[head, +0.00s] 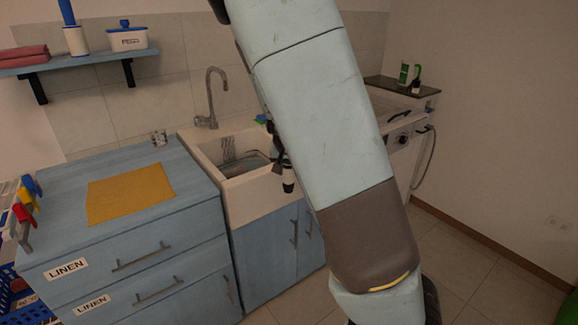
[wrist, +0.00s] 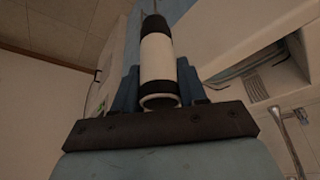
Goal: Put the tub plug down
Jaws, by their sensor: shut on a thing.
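The tub plug (wrist: 157,58) appears to be the white cylinder with black ends in my gripper (wrist: 160,85). In the wrist view the two blue fingers are shut on it from both sides. In the head view the plug (head: 289,178) hangs in the air, in the picture over the right part of the sink's front, with its black end down. My gripper (head: 279,150) is mostly hidden behind my arm there. I cannot tell how far the plug is from the sink.
The white sink (head: 265,196) with a tap (head: 211,95) stands in the middle. A yellow cloth (head: 130,192) lies on the blue drawer counter (head: 190,172), which has bare room around the cloth. A small patterned item (head: 158,138) stands at its back. A white appliance (head: 405,135) is at right.

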